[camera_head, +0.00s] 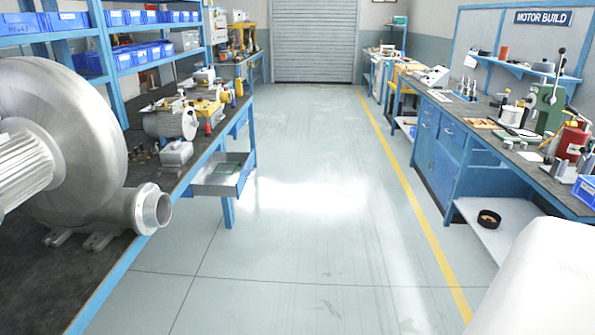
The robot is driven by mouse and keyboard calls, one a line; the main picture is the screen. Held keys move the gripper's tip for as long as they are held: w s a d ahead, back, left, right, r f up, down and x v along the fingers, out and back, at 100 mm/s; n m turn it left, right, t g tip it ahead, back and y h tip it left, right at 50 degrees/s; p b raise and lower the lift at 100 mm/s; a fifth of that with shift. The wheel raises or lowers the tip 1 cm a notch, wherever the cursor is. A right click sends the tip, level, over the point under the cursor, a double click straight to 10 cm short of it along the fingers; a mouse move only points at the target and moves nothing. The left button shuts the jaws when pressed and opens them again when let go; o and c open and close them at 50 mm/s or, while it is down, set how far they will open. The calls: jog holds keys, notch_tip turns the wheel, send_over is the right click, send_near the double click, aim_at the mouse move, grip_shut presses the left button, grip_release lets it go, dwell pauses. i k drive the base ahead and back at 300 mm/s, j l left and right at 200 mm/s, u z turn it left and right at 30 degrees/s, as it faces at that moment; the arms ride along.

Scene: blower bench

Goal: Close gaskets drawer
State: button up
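An open drawer (213,188) sticks out from under the left workbench (110,265) into the aisle. It has light grey walls and a blue front edge, and something dark green lies inside it. I cannot read a label, so I cannot tell whether it is the gaskets drawer. Several blue drawer fronts (447,135) under the right bench look shut. My gripper is not in view. A white rounded shape at the bottom right is probably part of my own body.
A large grey blower (75,130) fills the left foreground. Motors and tools crowd both benches. The floor aisle (300,220) is clear, with a yellow line (420,215) along its right. A dark round part (489,219) lies on the right bench's low shelf.

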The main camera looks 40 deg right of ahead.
aim_at(206, 183)
jog(key=z, duration=1)
jog(key=i+l, duration=0.45)
jog(key=i, duration=0.25)
jog(key=i+l, duration=0.5)
jog(key=i, duration=0.2)
jog(key=i+l+u, duration=0.1)
jog(key=i+l, duration=0.35)
jog(key=i, duration=0.3)
jog(key=i+l, duration=0.55)
jog(key=i+j, duration=0.25)
jog(key=i, duration=0.25)
